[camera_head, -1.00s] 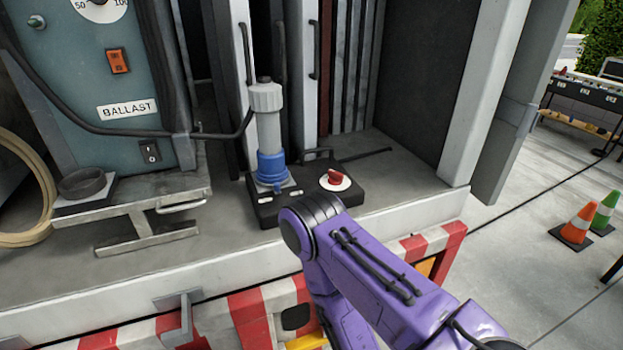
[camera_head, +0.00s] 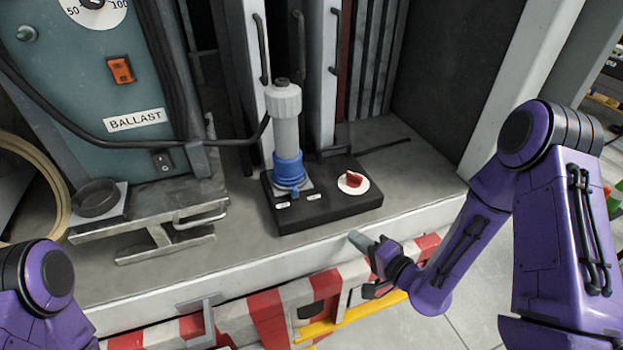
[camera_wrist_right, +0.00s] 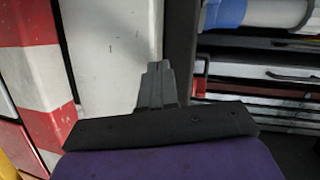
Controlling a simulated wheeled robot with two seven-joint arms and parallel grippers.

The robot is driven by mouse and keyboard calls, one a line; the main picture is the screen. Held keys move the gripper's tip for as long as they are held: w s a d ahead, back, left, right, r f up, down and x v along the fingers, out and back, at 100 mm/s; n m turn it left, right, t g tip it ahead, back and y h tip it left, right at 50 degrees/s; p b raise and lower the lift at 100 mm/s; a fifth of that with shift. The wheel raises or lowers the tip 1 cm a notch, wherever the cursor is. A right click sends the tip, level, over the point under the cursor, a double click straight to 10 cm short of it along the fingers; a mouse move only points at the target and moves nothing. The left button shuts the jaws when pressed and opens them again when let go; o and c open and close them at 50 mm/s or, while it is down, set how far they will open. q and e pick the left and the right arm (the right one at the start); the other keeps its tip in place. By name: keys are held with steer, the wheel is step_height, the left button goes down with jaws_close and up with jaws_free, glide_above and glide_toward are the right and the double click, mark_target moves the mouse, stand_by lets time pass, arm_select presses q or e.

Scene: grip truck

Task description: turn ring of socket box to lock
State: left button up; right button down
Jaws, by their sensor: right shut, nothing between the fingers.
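The black socket box (camera_head: 330,208) sits on the truck bed near its front edge. A grey plug (camera_head: 285,110) stands upright in the blue socket and ring (camera_head: 288,170) on the box's left part. A red knob on a white disc (camera_head: 353,181) is on the box's right part. My right gripper (camera_head: 358,240) is shut and empty, in front of the bed's edge and below the box. In the right wrist view its closed fingers (camera_wrist_right: 157,85) point at the white bed edge, with part of the blue ring (camera_wrist_right: 225,12) at the top. My left gripper is out of view.
The ballast cabinet (camera_head: 110,90) stands at the left, with a cable running from it to the plug. A black round cup (camera_head: 96,199) sits on a metal step at the left. A red and white striped bumper (camera_head: 270,318) runs below the bed edge.

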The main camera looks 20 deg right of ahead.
mark_target(310, 204)
step_height(310, 204, up, 7)
steer(key=w+t+y, duration=0.2)
steer(key=shift+m, duration=0.3)
steer(key=p+x, duration=0.1)
steer(key=x, duration=0.3)
steer(key=a+p+x, duration=0.1)
steer(key=p+x, duration=0.1)
steer(key=x, duration=0.2)
steer(key=shift+w+a+f, duration=0.1)
steer(key=shift+w+f, duration=0.05)
steer(key=w+a+p, duration=0.2)
steer(key=a, duration=0.1)
steer(key=shift+a, duration=0.15)
steer(key=shift+a+f, duration=0.15)
steer(key=shift+a, duration=0.25)
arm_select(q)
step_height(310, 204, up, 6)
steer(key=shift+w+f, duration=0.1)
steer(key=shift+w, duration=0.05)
arm_select(e)
steer(key=shift+w, duration=0.1)
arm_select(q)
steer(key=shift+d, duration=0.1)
